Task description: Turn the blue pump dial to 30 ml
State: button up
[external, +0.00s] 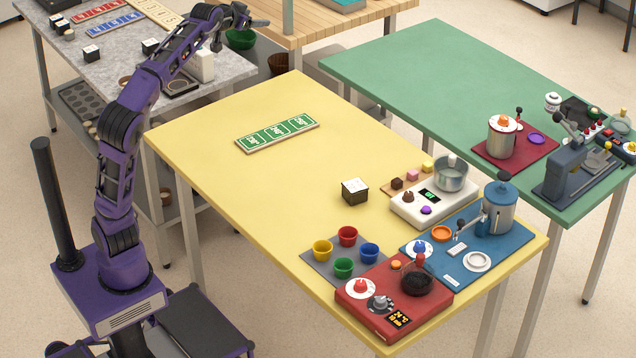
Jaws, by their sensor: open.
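The blue pump dial (420,247) is a blue knob on a round white plate. It sits at the left part of a blue board (468,262) on the yellow table. The blue-lidded pump canister (493,208) with a lever stands on the same board. The dial's markings and pointer are too small to read. My gripper (245,22) is raised over the grey table at the back left, far from the dial. It is open; nothing shows in it.
A red unit (372,312) with a red dial and dark bowl stands in front of the blue board. Small coloured cups (347,236) lie left of it, a white scale (408,213) behind. A green card strip (277,133) lies far back. The yellow table's left half is mostly clear.

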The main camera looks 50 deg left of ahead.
jog(key=d+r+m+t+h, duration=0.2)
jog(key=d+r+m, duration=0.25)
jog(key=r, duration=0.35)
jog(key=s+d+r+m+t+h, duration=0.1)
jog(key=d+r+m+t+h, duration=0.15)
jog(key=d+r+m, duration=0.35)
jog(key=d+r+m+t+h, duration=0.1)
jog(key=d+r+m+h, duration=0.15)
jog(key=r, duration=0.65)
jog(key=w+d+f+m+g+h+p, duration=0.15)
jog(key=d+f+g, duration=0.45)
jog(key=d+f, duration=1.05)
jog(key=w+d+f+m+g+h+p, duration=0.1)
jog(key=w+d+f+g+h+p, duration=0.35)
jog(key=d+f, duration=1.25)
jog(key=n+g+y+b, duration=0.25)
jog(key=n+y, duration=0.35)
jog(key=n, duration=0.3)
send_near(419, 244)
jog(key=x, duration=0.8)
jog(key=shift+w+f+p, duration=0.1)
jog(key=shift+f+p, duration=0.1)
jog(key=shift+p, duration=0.15)
grip_shut()
